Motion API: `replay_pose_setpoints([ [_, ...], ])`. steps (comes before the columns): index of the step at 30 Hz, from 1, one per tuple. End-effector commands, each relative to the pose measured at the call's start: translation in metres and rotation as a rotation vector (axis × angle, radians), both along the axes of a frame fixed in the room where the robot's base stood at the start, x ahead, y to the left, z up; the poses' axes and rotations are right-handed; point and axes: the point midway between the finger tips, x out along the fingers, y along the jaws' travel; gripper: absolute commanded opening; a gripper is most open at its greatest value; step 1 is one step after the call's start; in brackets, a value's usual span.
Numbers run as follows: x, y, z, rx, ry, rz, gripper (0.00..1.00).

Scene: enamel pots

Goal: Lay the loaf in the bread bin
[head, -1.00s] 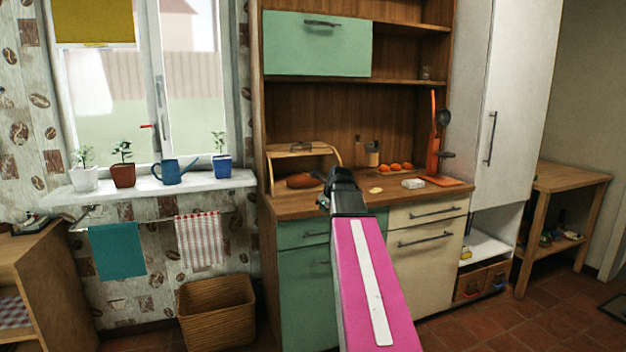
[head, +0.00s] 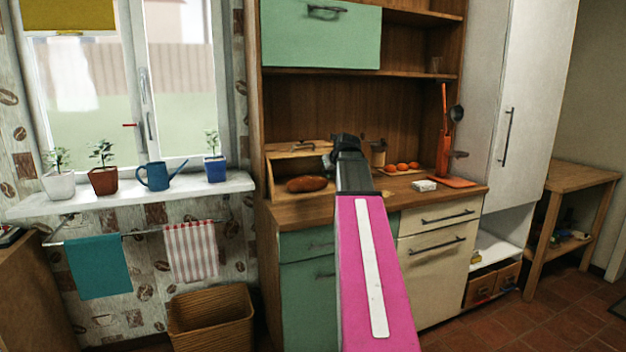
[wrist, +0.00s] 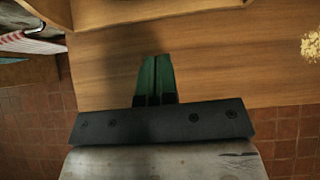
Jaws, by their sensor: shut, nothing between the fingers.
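The loaf (head: 306,185) is brown and oblong. It lies at the front of the wooden bread bin (head: 297,148), on the left of the counter. The bin stands open at the front; I cannot tell whether the loaf is inside its mouth or just before it. My gripper (head: 347,145) is in front of the bin's right side in the head view, its fingers hidden by my arm. In the wrist view, its green fingers (wrist: 157,62) are together and empty above the wooden counter (wrist: 220,65). The loaf is not visible there.
Orange round items (head: 403,166), a small white box (head: 424,185) and an orange board (head: 458,182) are right on the counter. Crumbs (wrist: 311,46) lie at the right in the wrist view. A shelf and green cabinet (head: 320,35) hang above.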

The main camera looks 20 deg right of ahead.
Motion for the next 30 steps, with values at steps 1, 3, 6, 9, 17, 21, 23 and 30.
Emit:
replay_pose_setpoints([
  [1, 0.000, 0.000, 0.000, 0.002, -0.001, -0.002, 0.00],
  [3, 0.002, 0.000, -0.001, 0.003, -0.001, -0.003, 0.00],
  [6, 0.009, 0.000, -0.008, 0.004, 0.000, -0.002, 0.00],
  [9, 0.020, 0.001, -0.018, 0.004, 0.000, -0.002, 0.00],
  [17, 0.055, 0.002, -0.053, 0.003, 0.001, -0.001, 0.00],
  [21, 0.073, 0.004, -0.071, 0.003, 0.000, -0.001, 0.00],
  [23, 0.084, 0.004, -0.071, 0.001, -0.001, -0.001, 0.00],
  [30, 0.107, 0.005, -0.070, 0.001, 0.000, -0.002, 0.00],
])
